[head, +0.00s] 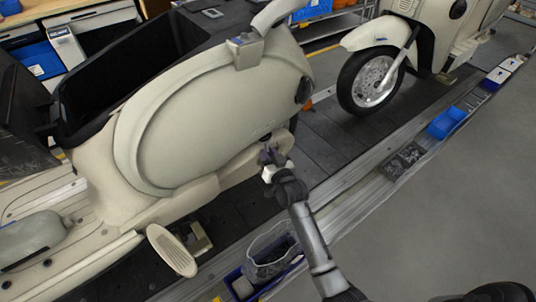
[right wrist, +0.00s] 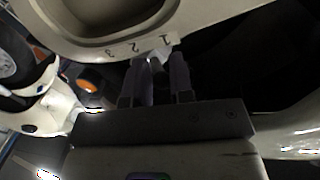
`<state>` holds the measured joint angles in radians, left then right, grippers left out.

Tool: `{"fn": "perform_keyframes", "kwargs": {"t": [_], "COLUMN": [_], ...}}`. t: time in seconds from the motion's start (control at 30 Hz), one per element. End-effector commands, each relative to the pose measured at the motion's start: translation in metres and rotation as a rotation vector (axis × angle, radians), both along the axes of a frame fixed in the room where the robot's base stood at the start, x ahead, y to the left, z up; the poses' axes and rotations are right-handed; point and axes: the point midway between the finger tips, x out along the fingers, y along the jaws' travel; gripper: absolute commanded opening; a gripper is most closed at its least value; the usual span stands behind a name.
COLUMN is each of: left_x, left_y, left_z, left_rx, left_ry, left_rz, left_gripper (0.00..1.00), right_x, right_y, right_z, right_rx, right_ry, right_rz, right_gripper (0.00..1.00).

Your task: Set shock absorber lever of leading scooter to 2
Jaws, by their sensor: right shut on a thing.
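A cream scooter (head: 210,110) fills the left and middle of the head view. My right gripper (head: 268,157) is at the lower edge of its rear side panel. In the right wrist view, the marks 1, 2 and 3 (right wrist: 136,48) run along the cream rim, with 1 at the right and 3 at the left. My right gripper (right wrist: 160,64) is shut on the shock absorber lever just below the rim, with its fingertips close to mark 1. The lever is mostly hidden between the dark fingers. My left gripper is not in view.
A second cream scooter (head: 425,40) stands farther along the dark slat conveyor (head: 325,125). A blue bin (head: 446,122) and a dark tray (head: 403,160) lie along the conveyor's edge. A bin with a bag (head: 270,258) is near my right arm.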

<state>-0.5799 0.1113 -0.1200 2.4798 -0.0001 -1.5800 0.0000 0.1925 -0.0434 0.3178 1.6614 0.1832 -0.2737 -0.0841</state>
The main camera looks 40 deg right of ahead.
Motion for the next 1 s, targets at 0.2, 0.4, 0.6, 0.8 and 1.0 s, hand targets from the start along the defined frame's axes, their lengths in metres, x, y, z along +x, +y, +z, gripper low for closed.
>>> {"fn": "perform_keyframes", "kwargs": {"t": [0.2,0.4,0.6,0.8,1.0], "left_x": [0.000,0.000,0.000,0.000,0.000], "left_y": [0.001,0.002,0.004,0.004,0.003], "left_z": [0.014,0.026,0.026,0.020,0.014], "left_rx": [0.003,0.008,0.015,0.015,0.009], "left_ry": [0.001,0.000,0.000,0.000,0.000], "left_rz": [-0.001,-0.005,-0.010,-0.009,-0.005], "left_gripper": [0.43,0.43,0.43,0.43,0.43], "right_x": [-0.003,-0.006,-0.009,-0.010,-0.010], "right_y": [-0.004,-0.012,-0.018,-0.021,-0.022], "right_z": [0.006,0.007,0.007,0.008,0.009], "right_rx": [-0.008,-0.007,-0.004,0.001,0.006], "right_ry": [0.027,0.066,0.104,0.133,0.154], "right_rz": [0.072,0.181,0.289,0.377,0.440], "right_gripper": [0.00,0.00,0.00,0.00,0.00]}}
